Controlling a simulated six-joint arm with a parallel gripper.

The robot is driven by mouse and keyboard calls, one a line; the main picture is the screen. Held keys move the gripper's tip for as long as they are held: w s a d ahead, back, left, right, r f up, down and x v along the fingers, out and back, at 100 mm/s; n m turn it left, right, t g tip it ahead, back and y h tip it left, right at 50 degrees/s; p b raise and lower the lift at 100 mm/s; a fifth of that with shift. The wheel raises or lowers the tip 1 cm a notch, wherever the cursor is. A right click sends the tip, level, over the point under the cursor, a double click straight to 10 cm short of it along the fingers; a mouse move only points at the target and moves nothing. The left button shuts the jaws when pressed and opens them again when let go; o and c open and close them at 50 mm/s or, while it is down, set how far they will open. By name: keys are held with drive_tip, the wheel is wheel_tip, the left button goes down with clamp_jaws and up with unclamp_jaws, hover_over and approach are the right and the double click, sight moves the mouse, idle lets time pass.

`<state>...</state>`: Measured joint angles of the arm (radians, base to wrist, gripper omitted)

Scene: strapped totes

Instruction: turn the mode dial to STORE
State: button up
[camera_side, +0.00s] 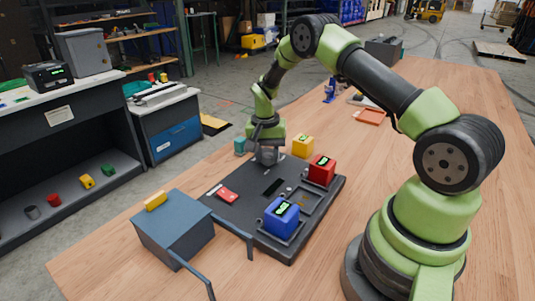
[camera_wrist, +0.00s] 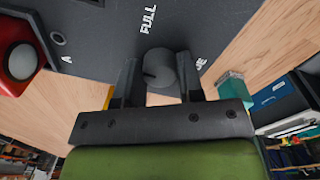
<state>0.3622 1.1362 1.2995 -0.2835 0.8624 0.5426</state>
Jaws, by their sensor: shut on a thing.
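The mode dial (camera_wrist: 162,70) is a round grey knob on the dark panel (camera_wrist: 100,30) in the wrist view. A dark mark shows on its left part; I cannot tell which label it faces. The label "FULL" is printed above the dial, and another label (camera_wrist: 200,63) at its right is too slanted to read. My gripper (camera_wrist: 160,82) is shut on the dial, one finger on each side. In the side view, my gripper (camera_side: 267,150) points down at the far corner of the panel (camera_side: 235,222), and the dial is mostly hidden there.
On the panel stand a blue tote (camera_side: 281,217) and a red tote (camera_side: 321,170), with a red piece (camera_side: 227,194) lying flat. A yellow block (camera_side: 303,146) and a teal block (camera_side: 240,146) are close beside my gripper. A grey-blue box (camera_side: 173,233) with straps stands in front.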

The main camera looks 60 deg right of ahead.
sight(267, 156)
drive_tip(key=n, duration=0.6)
drive_tip(key=shift+s, duration=0.1)
drive_tip(key=n, duration=0.7)
drive_tip(key=shift+t, duration=0.3)
idle(0.3)
drive_tip(key=o, duration=0.9)
drive_tip(key=shift+r, duration=0.1)
drive_tip(key=r, duration=0.9)
drive_tip(key=shift+a+r, duration=0.25)
drive_tip(key=shift+r, duration=0.15)
